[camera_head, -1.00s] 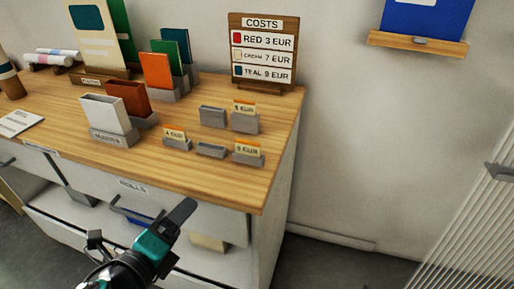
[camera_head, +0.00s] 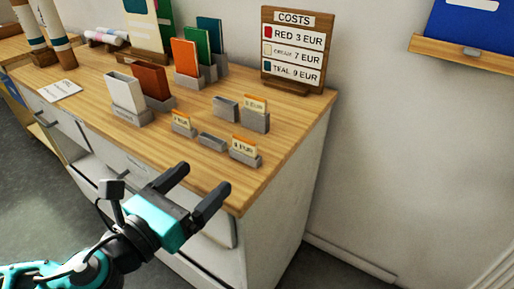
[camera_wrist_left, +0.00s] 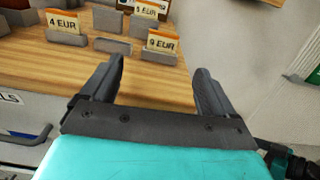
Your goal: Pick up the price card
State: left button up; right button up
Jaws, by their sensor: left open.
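Three price cards with orange top edges stand in small grey holders on the wooden counter. The 9 EUR card (camera_head: 244,145) is at the front right, the 5 EUR card (camera_head: 255,104) behind it, and the 4 EUR card (camera_head: 181,119) to the left. In the left wrist view the 9 EUR card (camera_wrist_left: 162,42) stands beyond the fingertips, between them, and the 4 EUR card (camera_wrist_left: 63,22) is further left. My left gripper (camera_head: 203,180) is open and empty, in front of the counter's front edge, apart from the cards. My right gripper is not in view.
Two grey holders (camera_head: 213,141) (camera_head: 225,108) hold no card. A COSTS board (camera_head: 292,50) stands at the back right. Colored sample cards (camera_head: 150,80) in grey holders stand to the left. Drawers (camera_head: 128,165) lie below the counter's front edge.

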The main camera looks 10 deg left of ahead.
aim_at(243, 143)
pick_arm(q)
jog(key=shift+m, duration=0.3)
jog(key=x, duration=0.4)
jog(key=p+x, duration=0.1)
jog(key=x, duration=0.3)
jog(key=p+x, duration=0.1)
jog(key=x, duration=0.4)
jog(key=shift+d+r, duration=0.3)
jog(key=shift+d, duration=0.1)
jog(key=shift+c, duration=0.4)
jog(key=shift+s, duration=0.1)
jog(key=c, duration=1)
jog(key=shift+o, duration=0.2)
